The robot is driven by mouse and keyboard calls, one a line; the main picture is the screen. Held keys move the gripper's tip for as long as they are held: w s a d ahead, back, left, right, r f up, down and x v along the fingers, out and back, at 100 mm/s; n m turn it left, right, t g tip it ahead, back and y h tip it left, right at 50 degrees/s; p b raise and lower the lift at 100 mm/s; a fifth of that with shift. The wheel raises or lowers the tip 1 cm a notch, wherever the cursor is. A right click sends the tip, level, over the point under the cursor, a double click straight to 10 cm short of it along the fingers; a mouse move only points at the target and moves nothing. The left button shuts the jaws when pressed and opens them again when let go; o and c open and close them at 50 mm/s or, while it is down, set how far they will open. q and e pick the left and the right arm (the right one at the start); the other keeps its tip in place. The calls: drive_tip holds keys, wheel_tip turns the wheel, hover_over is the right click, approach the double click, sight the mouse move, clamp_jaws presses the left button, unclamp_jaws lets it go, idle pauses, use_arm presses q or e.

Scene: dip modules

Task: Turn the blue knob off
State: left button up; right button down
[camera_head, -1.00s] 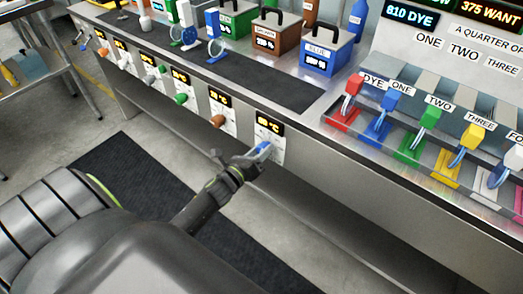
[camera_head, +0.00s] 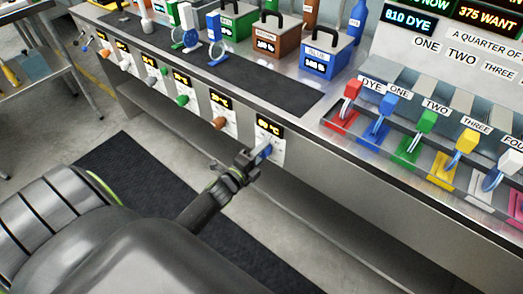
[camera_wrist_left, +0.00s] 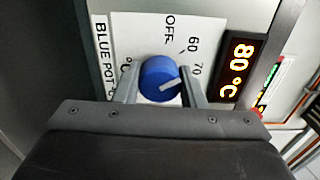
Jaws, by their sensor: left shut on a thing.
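The blue knob (camera_wrist_left: 158,72) is round with a white pointer mark, on a white dial panel labelled BLUE POT. In the left wrist view the mark points right, near the 70; OFF is at the top of the dial, and the numbers past 70 are hidden. The display (camera_wrist_left: 239,68) beside it reads 80 °C. My left gripper (camera_wrist_left: 160,80) is shut on the knob, one finger on each side. In the head view my left gripper (camera_head: 252,163) is at the knob (camera_head: 265,152) on the bench front. My right gripper is not in view.
Other knobs, including a brown one (camera_head: 219,123) and a green one (camera_head: 181,100), line the bench front to the left. The blue pot (camera_head: 322,62) stands above. Coloured dye levers (camera_head: 414,145) stand at right.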

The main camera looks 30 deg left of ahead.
use_arm(q)
drive_tip(key=shift+r+n+p, duration=0.1)
drive_tip(key=shift+n+p, duration=0.25)
drive_tip(key=shift+n, duration=1.15)
drive_tip(key=n+p, duration=0.2)
drive_tip(key=n, duration=0.1)
drive_tip(key=shift+n+p, duration=0.5)
drive_tip(key=shift+n, duration=1.2)
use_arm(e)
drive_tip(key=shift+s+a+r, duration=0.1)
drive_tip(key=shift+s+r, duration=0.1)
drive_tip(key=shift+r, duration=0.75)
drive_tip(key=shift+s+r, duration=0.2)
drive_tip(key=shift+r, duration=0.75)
use_arm(q)
drive_tip(key=shift+f, duration=0.2)
drive_tip(key=o, duration=1)
drive_tip(key=shift+s, duration=0.15)
